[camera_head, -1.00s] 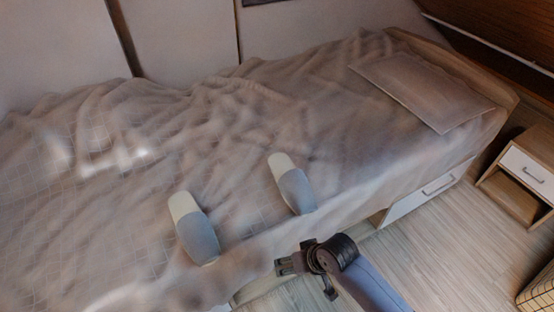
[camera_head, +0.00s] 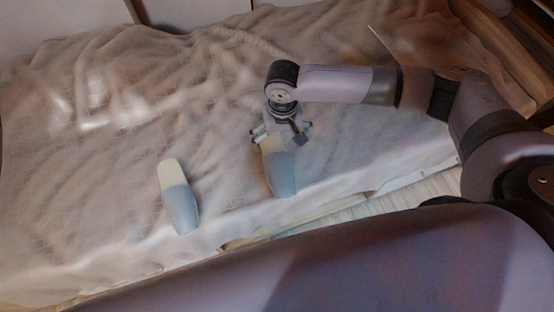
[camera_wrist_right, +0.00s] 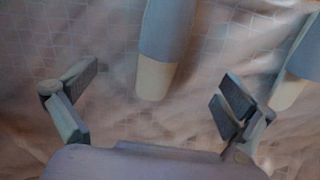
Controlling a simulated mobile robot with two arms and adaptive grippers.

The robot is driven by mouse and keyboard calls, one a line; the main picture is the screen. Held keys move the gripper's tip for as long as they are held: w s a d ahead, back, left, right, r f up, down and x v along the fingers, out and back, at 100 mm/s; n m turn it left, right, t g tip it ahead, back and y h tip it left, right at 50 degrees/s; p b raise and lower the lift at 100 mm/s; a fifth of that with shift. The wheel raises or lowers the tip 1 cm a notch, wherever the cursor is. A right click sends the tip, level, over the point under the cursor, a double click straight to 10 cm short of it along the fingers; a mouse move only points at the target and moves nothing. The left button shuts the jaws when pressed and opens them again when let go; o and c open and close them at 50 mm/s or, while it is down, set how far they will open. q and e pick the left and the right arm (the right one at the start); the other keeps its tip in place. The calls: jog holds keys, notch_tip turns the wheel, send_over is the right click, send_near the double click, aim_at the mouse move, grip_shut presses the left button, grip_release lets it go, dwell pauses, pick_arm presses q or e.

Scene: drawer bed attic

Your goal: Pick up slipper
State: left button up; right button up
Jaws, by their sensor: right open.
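Two slippers, each pale cream at one end and blue-grey at the other, lie on the bed. The right slipper (camera_head: 281,172) is beneath my right gripper (camera_head: 281,136), which hangs over its cream end, fingers spread and empty. The left slipper (camera_head: 178,197) lies apart to the left. In the right wrist view, one slipper (camera_wrist_right: 163,50) sits between and beyond the open fingers of my right gripper (camera_wrist_right: 158,92), and the other slipper (camera_wrist_right: 297,72) is at the right edge. No contact with a slipper is clear. My left gripper is not in view.
The bed (camera_head: 110,140) has a rumpled beige cover, with a pillow (camera_head: 425,45) at the far right, partly behind my right arm. The bed's front edge and a strip of wood floor (camera_head: 345,212) lie nearer. The cover left of the slippers is clear.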

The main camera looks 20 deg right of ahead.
aim_at(279, 164)
notch_tip(279, 164, down, 9)
jog(key=shift+r, duration=0.2)
jog(key=shift+a+f+b, duration=0.2)
jog(key=shift+f+b, duration=0.05)
jog(key=shift+f, duration=1.3)
jog(key=shift+a+f+b, duration=0.2)
jog(key=shift+f, duration=1.35)
jog(key=c, duration=1.3)
jog(key=shift+r, duration=0.1)
